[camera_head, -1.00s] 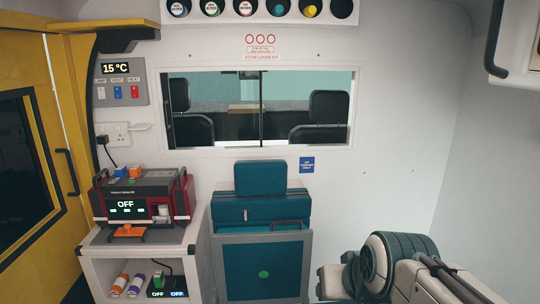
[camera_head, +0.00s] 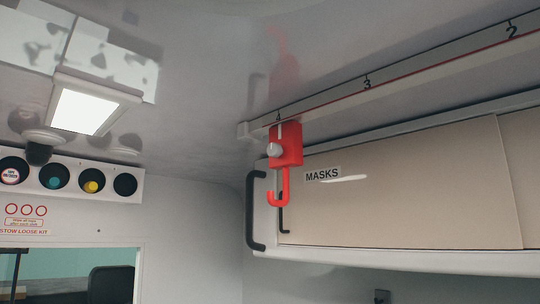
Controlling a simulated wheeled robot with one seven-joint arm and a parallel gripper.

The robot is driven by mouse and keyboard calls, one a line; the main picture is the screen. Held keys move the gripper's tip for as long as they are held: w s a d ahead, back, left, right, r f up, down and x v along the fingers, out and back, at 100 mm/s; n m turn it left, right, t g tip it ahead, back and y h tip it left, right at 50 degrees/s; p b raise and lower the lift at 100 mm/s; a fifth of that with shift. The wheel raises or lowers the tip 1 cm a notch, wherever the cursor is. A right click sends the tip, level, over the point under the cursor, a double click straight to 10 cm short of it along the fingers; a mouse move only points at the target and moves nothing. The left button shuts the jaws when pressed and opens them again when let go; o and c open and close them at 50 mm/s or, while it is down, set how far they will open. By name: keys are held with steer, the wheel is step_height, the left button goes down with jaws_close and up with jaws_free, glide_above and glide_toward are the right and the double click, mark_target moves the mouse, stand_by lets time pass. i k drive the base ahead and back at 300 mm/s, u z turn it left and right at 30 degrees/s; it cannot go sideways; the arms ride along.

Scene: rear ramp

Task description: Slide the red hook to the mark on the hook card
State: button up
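The red hook (camera_head: 285,147) hangs from a ceiling rail (camera_head: 390,78) in the head view. The rail carries number marks: 2 (camera_head: 512,31) at the right, 3 (camera_head: 367,82) in the middle, and what looks like a 4 (camera_head: 278,117) right above the hook. The hook sits near the rail's left end. I cannot make out the hook card in this view. My gripper is not in view.
A wall cabinet (camera_head: 410,190) labelled MASKS, with sliding doors, is behind and right of the hook. A black grab handle (camera_head: 255,210) stands just left of the hook. A ceiling lamp (camera_head: 83,110) and a rack of round holders (camera_head: 70,178) are at the left.

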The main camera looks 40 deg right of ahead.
mark_target(289, 134)
steer(key=u, duration=1.65)
steer(key=k, duration=1)
steer(key=z, duration=1)
steer(key=i, duration=0.5)
steer(key=z, duration=0.05)
